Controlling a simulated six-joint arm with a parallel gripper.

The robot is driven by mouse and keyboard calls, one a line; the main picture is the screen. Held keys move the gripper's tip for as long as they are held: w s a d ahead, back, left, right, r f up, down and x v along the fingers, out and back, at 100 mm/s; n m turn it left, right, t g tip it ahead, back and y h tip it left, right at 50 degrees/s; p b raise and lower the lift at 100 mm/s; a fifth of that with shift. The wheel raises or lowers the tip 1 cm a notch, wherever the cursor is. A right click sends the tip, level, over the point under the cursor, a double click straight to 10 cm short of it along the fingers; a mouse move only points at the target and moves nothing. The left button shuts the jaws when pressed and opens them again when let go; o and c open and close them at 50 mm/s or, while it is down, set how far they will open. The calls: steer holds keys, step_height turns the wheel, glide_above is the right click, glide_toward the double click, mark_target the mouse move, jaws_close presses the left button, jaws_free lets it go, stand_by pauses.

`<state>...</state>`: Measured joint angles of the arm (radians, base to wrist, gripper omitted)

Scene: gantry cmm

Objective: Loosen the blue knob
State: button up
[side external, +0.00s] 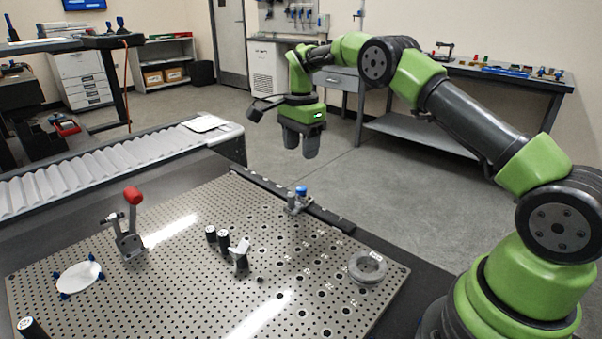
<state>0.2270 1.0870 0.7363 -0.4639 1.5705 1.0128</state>
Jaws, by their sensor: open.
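The blue knob (301,190) sits on top of a small grey fixture (295,204) near the back edge of the perforated metal plate. My gripper (300,150) hangs in the air above the knob, pointing down. Its two dark fingers are apart and nothing shows between them. A clear gap separates the fingertips from the knob.
The perforated plate (190,285) carries a red-handled toggle clamp (132,205), black cylinders (223,239), a light angled block (240,254), a grey ring (368,267) and a white disc (79,277) with blue supports. A ribbed conveyor (95,175) runs behind.

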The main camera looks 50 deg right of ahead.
mark_target(301, 188)
step_height(301, 188, down, 10)
steer(key=shift+r, duration=0.1)
stand_by(0.4)
